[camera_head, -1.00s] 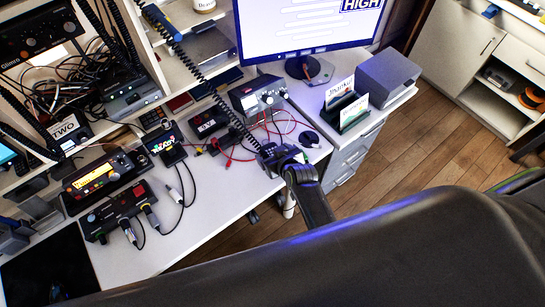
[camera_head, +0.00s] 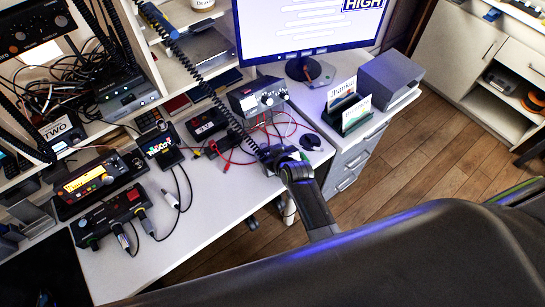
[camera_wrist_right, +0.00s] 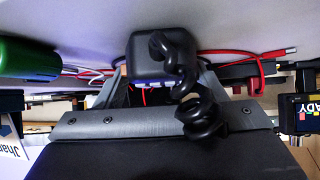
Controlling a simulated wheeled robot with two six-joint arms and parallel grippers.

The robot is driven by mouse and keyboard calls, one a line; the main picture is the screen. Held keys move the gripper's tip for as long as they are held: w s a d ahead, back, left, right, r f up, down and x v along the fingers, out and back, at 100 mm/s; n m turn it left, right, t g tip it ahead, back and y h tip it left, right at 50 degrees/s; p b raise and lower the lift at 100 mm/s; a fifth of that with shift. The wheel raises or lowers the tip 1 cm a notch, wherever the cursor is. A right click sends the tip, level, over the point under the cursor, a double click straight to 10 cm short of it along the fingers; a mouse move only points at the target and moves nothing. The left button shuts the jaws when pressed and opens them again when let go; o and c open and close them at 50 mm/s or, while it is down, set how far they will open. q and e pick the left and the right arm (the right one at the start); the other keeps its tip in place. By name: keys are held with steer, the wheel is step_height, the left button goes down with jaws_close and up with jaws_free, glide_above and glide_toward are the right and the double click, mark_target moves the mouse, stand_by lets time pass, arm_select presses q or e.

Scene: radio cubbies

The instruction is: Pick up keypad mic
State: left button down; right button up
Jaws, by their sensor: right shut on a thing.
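The keypad mic is a small black block with a coiled cord; it shows in the wrist view (camera_wrist_right: 152,66) between the fingers of my right gripper. My right gripper (camera_head: 277,157) is shut on it at the desk's right edge, near the red leads. In the head view the gripper hides most of the mic. Its black coiled cord (camera_head: 208,88) stretches from the upper left down to the gripper, and coils hang over the gripper body in the wrist view. I cannot tell whether the mic touches the desk. My left gripper is out of view.
A power supply (camera_head: 258,97) with red leads stands just behind the gripper. A card holder (camera_head: 349,112) stands on the drawer unit to the right. An amber-screen radio (camera_head: 92,181) and a plugged control box (camera_head: 110,217) sit at the left. The middle front of the desk is clear.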

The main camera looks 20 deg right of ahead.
step_height(320, 180, up, 10)
steer(key=shift+r, duration=0.1)
stand_by(0.6)
stand_by(0.8)
